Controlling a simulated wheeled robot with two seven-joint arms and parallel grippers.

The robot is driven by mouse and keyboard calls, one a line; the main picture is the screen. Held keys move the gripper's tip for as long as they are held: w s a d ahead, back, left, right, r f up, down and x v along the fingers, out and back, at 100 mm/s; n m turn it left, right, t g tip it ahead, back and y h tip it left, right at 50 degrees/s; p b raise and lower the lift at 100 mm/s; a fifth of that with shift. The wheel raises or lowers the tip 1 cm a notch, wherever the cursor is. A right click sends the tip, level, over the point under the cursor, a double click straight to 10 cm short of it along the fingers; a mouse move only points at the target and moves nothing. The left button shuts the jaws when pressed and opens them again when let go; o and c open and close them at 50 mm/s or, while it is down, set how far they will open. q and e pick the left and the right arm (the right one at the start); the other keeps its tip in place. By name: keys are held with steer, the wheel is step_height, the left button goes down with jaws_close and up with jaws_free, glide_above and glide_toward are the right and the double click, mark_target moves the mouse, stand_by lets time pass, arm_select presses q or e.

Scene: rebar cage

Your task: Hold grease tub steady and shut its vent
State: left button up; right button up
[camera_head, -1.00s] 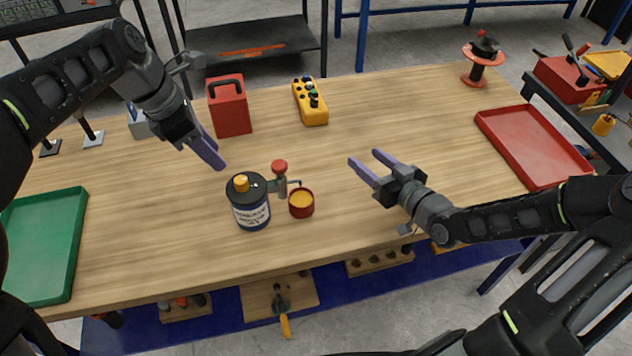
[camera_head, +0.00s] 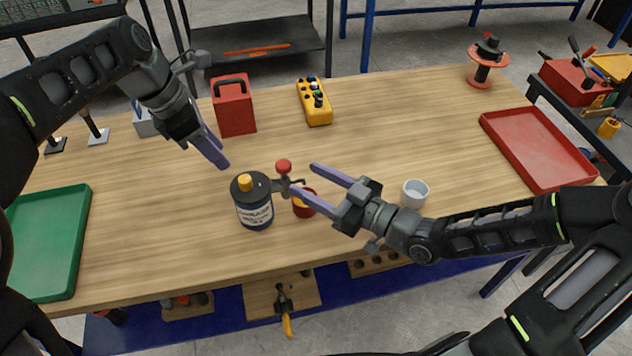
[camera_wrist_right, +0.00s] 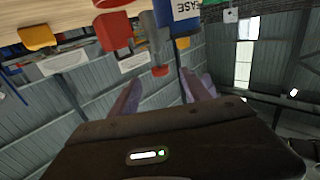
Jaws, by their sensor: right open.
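The grease tub (camera_head: 254,205) stands upright on the table, dark blue with a white label and a yellow cap (camera_head: 245,181) on its black lid. A grey tap with a red knob (camera_head: 284,166) sticks out of its right side. The knob also shows in the right wrist view (camera_wrist_right: 160,71), ahead of the gap between the fingers. My right gripper (camera_head: 303,179) is open and empty, its fingertips close to the tap's right. It partly hides a red cup (camera_head: 305,205) below the spout. My left gripper (camera_head: 221,163) is above and left of the tub, apart from it; its finger gap is unclear.
A white cup (camera_head: 415,193) stands beside my right wrist. A red box (camera_head: 234,112) and a yellow control box (camera_head: 315,103) stand behind. A green tray (camera_head: 82,232) lies left, a red tray (camera_head: 488,122) right. The back middle of the table is clear.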

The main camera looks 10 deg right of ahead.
mark_target(290, 170)
steer(key=x, duration=0.7)
steer(key=shift+c, duration=0.5)
jaws_close()
stand_by(0.9)
